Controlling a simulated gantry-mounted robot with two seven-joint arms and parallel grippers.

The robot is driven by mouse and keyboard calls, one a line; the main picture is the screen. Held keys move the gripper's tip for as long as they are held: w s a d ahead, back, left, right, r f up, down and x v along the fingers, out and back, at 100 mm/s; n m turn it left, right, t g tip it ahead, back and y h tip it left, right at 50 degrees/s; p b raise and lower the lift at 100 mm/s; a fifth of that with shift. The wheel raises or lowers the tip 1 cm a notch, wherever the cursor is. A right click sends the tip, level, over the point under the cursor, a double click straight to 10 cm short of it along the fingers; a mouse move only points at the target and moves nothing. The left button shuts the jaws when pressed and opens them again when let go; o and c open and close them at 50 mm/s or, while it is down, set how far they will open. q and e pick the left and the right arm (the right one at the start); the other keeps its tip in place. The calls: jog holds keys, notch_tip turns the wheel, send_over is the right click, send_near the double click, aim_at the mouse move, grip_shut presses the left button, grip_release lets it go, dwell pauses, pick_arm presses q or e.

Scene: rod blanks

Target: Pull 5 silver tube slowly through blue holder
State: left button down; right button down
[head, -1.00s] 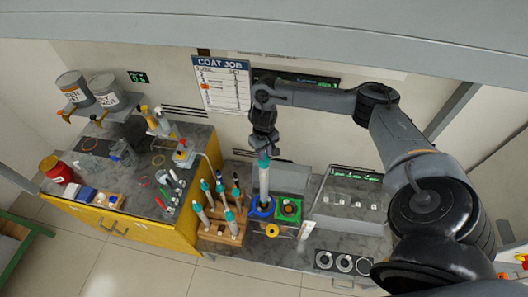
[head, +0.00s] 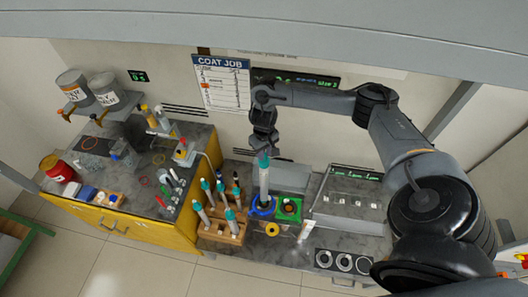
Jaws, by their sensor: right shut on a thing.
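A silver tube (head: 264,184) with a teal top end stands upright in the blue holder (head: 262,207), its lower part inside the ring. My right gripper (head: 264,155) is shut on the teal top of this tube, above the holder. Several more silver tubes (head: 203,214) with teal ends stand in a wooden rack (head: 222,233) left of the holder. My left gripper is not in view.
A green holder (head: 289,208) sits close to the right of the blue one. A yellow ring (head: 272,229) lies in front. A grey sloped unit (head: 345,199) stands right. A yellow cabinet (head: 136,227) carries cans, bottles and tools.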

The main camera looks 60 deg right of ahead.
jog(key=shift+f, duration=0.45)
dwell(0.5)
jog(key=shift+f, duration=0.5)
jog(key=shift+f, duration=0.15)
dwell(0.7)
jog(key=shift+f+b, duration=0.1)
jog(key=shift+b, duration=0.2)
jog(key=shift+f+b, duration=0.35)
jog(key=shift+f, duration=0.7)
